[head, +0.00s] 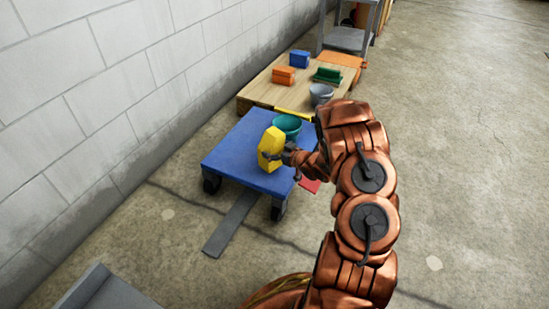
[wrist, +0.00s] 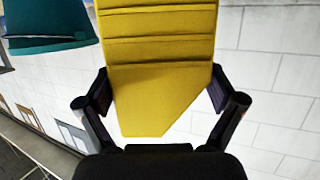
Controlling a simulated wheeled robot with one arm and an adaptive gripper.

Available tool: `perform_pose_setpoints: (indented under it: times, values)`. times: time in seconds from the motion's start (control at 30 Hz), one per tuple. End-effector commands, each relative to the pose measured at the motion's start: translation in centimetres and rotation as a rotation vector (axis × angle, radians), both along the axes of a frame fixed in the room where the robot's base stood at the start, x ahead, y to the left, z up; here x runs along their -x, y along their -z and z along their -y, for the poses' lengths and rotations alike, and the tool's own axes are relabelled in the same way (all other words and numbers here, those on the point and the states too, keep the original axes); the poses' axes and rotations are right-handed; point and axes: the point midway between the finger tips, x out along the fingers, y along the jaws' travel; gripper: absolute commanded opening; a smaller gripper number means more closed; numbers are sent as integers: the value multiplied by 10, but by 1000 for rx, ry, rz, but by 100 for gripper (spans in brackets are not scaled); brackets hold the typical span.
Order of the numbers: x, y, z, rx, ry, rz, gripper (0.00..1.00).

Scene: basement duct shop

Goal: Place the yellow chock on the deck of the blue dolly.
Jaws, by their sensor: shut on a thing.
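The yellow chock (head: 271,146) is in my gripper (head: 287,157), over the deck of the blue dolly (head: 235,160) in the head view. In the wrist view the chock (wrist: 155,75) fills the space between the two fingers of my gripper (wrist: 158,92), which are shut on its sides. The head view does not clearly show whether the chock touches the deck or hangs just above it. A teal bucket (head: 287,124) is on the far right part of the deck, behind the chock; it also shows at the upper left of the wrist view (wrist: 50,24).
A wooden platform (head: 314,83) behind the dolly holds orange, blue and green items and a grey bucket (head: 321,94). A block wall (head: 80,90) runs along the left. A grey strip (head: 232,224) lies on the floor before the dolly. The deck's left part is clear.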

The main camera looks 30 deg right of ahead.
Motion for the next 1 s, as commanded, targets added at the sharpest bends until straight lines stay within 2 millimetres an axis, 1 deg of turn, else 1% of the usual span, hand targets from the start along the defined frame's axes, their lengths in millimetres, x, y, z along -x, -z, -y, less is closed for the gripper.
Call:
perform_pose_setpoints:
  times: [0.07, 0.33, 0.6, 0.73, 0.77, 0.8, 1.0]
  values:
    - [-1, 3, 0, 0, 0, 2, 42]
    - [-1, 34, 0, 2, -2, 2, 42]
    - [-1, 33, 0, 3, -1, 2, 42]
    - [-1, 36, 0, 2, -1, 2, 42]
    - [-1, 36, 0, 2, -1, 2, 95]
    - [-1, 36, 0, 2, -1, 2, 99]
    - [-1, 36, 0, 2, -1, 1, 100]
